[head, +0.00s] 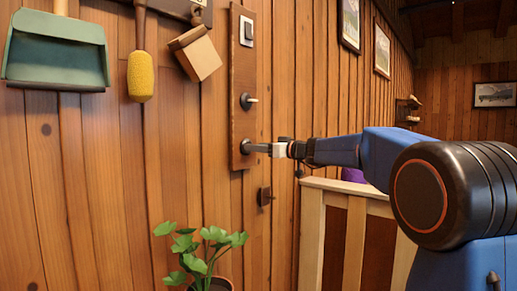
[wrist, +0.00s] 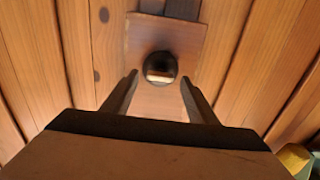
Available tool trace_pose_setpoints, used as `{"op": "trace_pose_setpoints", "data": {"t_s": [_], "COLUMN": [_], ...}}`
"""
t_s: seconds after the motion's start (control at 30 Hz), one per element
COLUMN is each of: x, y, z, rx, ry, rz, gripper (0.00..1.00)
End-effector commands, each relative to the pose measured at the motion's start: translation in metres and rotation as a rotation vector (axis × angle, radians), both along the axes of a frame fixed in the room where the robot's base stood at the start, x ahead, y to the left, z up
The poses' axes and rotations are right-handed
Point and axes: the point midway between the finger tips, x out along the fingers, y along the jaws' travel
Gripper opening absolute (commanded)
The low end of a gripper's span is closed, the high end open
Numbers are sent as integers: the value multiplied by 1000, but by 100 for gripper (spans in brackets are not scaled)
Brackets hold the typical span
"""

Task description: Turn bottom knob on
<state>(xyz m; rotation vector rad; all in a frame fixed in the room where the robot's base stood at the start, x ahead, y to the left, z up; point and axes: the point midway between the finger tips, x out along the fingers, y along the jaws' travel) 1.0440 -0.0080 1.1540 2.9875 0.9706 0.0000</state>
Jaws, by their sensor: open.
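A narrow dark wooden panel (head: 238,72) is fixed upright on the plank wall. It carries a light switch (head: 246,30) at the top and an upper knob (head: 247,101) below that. The bottom knob (wrist: 160,68) is dark and round with a pale bar across its face; in the head view my gripper mostly hides it. My gripper (head: 262,148) reaches in from the right at the panel's lower end. In the wrist view my gripper (wrist: 159,79) is open, one finger on each side of the bottom knob, with gaps between.
A small dark fitting (head: 265,196) is on the wall below the panel. A green dustpan (head: 57,52), a yellow brush (head: 140,76) and a wooden block brush (head: 196,54) hang at left. A potted plant (head: 203,250) stands below. A wooden railing (head: 345,188) is under my arm.

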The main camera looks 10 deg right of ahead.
Motion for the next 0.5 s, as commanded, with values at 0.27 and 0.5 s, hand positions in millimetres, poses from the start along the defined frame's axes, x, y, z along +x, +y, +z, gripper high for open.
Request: {"op": "trace_pose_setpoints", "data": {"t_s": [0.27,0.5], "x": [1,1], "y": [1,1], "z": [0,0], "rx": [0,0], "ry": [0,0], "rz": [0,0], "gripper": [53,12]}}
